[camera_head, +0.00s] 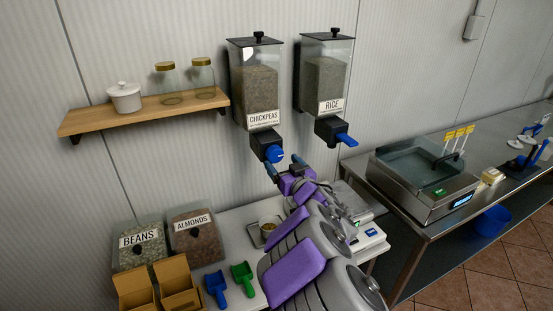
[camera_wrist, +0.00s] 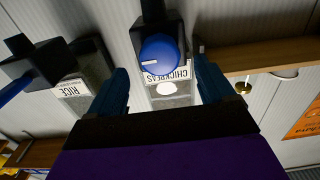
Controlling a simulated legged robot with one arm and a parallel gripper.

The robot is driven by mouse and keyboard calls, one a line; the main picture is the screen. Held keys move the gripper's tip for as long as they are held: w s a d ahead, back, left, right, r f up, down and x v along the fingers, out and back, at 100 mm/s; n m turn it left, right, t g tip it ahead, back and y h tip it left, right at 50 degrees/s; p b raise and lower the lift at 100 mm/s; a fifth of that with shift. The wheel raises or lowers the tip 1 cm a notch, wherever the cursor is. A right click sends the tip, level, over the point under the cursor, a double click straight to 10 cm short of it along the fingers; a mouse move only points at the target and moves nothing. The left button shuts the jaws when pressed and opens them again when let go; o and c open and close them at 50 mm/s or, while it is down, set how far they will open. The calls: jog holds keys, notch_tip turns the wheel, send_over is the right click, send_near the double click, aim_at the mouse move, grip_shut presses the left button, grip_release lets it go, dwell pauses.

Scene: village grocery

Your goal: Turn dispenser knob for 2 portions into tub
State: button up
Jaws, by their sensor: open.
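The chickpeas dispenser (camera_head: 256,88) hangs on the wall, with a clear hopper, a black lid and a black outlet. Its round blue knob (camera_head: 275,154) has a light mark at the rim. My gripper (camera_head: 284,164) is open just below and in front of this knob. In the wrist view, the knob (camera_wrist: 160,54) appears between the two spread blue fingers, and neither finger clearly touches it. A small tub (camera_head: 268,229) with beige contents is on the counter below, partly hidden by my arm.
The rice dispenser (camera_head: 326,75) hangs to the right, its blue handle (camera_head: 347,140) sticking out. A wooden shelf (camera_head: 145,110) with jars is at the left. Bean (camera_head: 139,244) and almond (camera_head: 197,236) bins, cardboard boxes and blue and green scoops stand on the counter.

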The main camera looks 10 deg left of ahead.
aim_at(276, 156)
jog(key=shift+b+x, duration=0.45)
jog(key=shift+x, duration=2)
jog(key=c, duration=1)
jog(key=shift+r, duration=0.1)
jog(key=shift+c, duration=0.2)
jog(key=shift+m+p, duration=0.3)
jog(key=shift+p, duration=0.5)
